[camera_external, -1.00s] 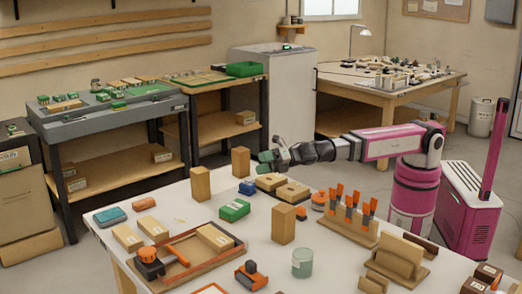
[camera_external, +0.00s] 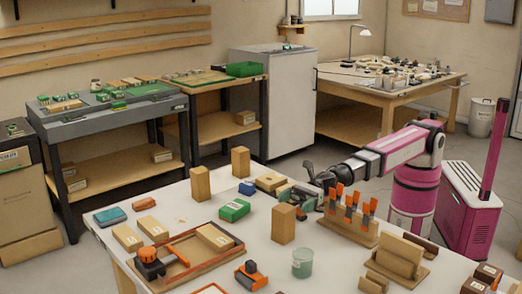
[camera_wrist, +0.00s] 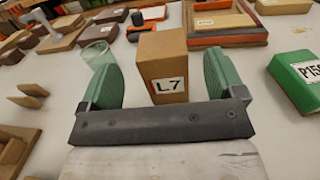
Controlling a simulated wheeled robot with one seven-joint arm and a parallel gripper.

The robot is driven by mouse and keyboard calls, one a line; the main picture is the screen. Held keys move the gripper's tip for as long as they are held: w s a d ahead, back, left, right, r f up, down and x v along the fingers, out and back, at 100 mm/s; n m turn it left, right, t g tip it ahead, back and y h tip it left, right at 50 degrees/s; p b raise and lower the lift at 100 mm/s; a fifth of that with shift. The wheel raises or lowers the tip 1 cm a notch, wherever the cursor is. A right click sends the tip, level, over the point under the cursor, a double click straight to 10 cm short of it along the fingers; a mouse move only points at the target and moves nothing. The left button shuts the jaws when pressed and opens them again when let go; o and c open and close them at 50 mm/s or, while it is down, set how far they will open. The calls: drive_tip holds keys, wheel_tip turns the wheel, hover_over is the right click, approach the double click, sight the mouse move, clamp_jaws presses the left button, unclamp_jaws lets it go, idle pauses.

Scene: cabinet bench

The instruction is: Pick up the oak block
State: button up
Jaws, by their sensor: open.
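A tall upright wooden block (camera_external: 284,225) stands near the middle of the white table. In the wrist view it is the tan block marked L7 (camera_wrist: 162,55). Two similar upright blocks stand farther back, one at the left (camera_external: 200,184) and one behind (camera_external: 241,161); I cannot tell by look which is oak. My gripper (camera_external: 298,197) is low over the table, just behind the L7 block. In the wrist view my gripper (camera_wrist: 160,78) is open, its green fingers to either side of the L7 block with gaps showing.
A clear green cup (camera_external: 303,263) stands nearby. A green box (camera_external: 235,210) lies to the left of the L7 block. A wooden rack with orange-handled tools (camera_external: 348,222) stands close to my arm. A wooden tray (camera_external: 190,263) lies at the left front.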

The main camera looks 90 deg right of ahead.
sight(286, 206)
drive_tip(key=x, duration=0.4)
drive_tip(key=shift+w+a, duration=0.2)
drive_tip(key=shift+w, duration=0.05)
drive_tip(key=c, duration=1.5)
drive_tip(key=shift+o, duration=0.2)
drive_tip(key=shift+r, duration=0.15)
drive_tip(key=shift+r, duration=4.9)
